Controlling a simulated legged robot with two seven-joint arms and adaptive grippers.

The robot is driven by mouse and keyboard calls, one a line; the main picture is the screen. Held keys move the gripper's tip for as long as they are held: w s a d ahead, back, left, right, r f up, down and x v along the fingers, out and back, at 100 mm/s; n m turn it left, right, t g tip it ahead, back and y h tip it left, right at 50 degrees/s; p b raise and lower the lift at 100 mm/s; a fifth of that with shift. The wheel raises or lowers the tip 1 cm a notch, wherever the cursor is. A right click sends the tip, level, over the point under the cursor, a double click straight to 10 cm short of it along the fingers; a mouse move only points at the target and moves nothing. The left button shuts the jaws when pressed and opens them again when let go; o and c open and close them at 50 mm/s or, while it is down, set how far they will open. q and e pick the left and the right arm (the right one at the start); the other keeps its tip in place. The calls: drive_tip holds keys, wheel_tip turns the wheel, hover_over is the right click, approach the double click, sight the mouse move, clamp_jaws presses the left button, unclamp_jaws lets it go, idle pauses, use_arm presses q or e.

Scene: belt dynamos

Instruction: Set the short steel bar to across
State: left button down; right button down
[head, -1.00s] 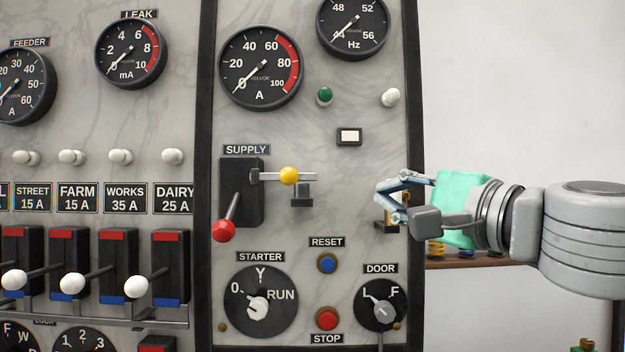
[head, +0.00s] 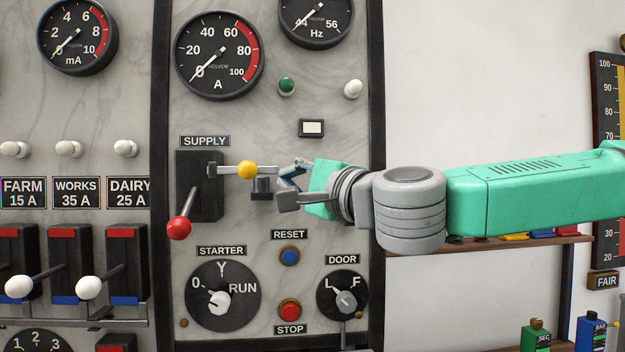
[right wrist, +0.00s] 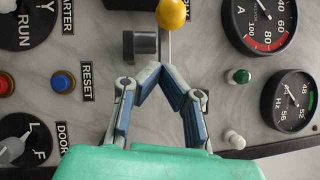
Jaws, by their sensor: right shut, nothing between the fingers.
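The short steel bar (head: 226,170) lies level under the SUPPLY plate, with a yellow ball (head: 247,170) on it. My right gripper (head: 283,180) is just right of the bar's end, shut and empty. In the right wrist view, its fingertips (right wrist: 161,72) meet close below the bar (right wrist: 166,46); I cannot tell whether they touch it. The red-knobbed lever (head: 180,227) hangs down from the block. My left gripper is out of view.
The STARTER dial (head: 222,296), blue RESET button (head: 290,255), red STOP button (head: 290,310) and DOOR dial (head: 343,296) are below. A white indicator (head: 312,128) and green lamp (head: 287,86) are above. A shelf (head: 490,245) stands behind my right arm.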

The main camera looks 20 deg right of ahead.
sight(252, 175)
drive_tip(key=a, duration=0.4)
drive_tip(key=shift+w+a+r, duration=0.15)
drive_tip(key=shift+w+r, duration=0.2)
drive_tip(key=shift+w+a+f+b, duration=0.1)
drive_tip(key=shift+w+a+b, duration=0.2)
drive_tip(key=shift+a, duration=0.2)
drive_tip(key=shift+w+a+f, duration=0.1)
drive_tip(key=shift+w+a, duration=0.15)
drive_tip(key=shift+a, duration=0.25)
drive_tip(key=shift+w+a, duration=0.2)
drive_tip(key=shift+a, duration=0.3)
drive_tip(key=shift+w+a, duration=0.1)
drive_tip(key=shift+a, duration=0.35)
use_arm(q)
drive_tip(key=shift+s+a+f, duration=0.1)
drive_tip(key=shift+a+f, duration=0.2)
use_arm(e)
drive_tip(key=shift+s, duration=0.2)
